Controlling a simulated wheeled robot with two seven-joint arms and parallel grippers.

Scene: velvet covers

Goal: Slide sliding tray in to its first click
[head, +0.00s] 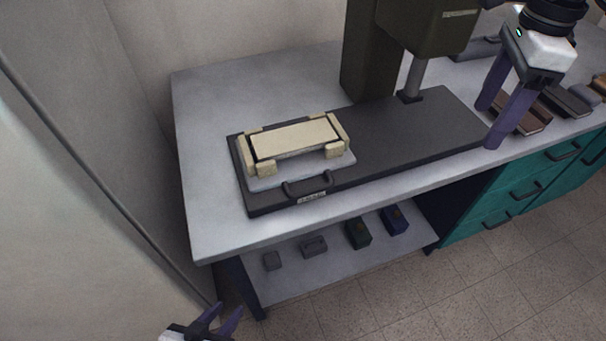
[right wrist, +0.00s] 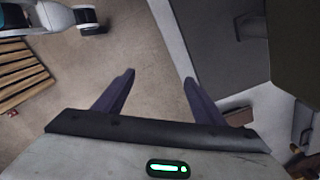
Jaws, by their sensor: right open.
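The sliding tray (head: 262,184) is a light grey plate at the left end of the press's dark base (head: 410,133). It carries a cream block (head: 295,138) framed by beige corner pieces. A dark handle (head: 307,184) sticks out at its front, above a small white label. My right gripper (head: 487,127) is open and empty above the bench's front edge, right of the tray and well apart from it. Its spread fingers also show in the right wrist view (right wrist: 159,76). My left gripper (head: 230,306) is open and empty low at the left, below the bench and far from the handle.
The green press column (head: 368,60) and its ram (head: 416,75) stand behind and right of the tray. Dark books or cases (head: 520,117) lie at the right. Small boxes (head: 358,233) sit on the lower shelf. The bench top (head: 205,170) left of the tray is clear.

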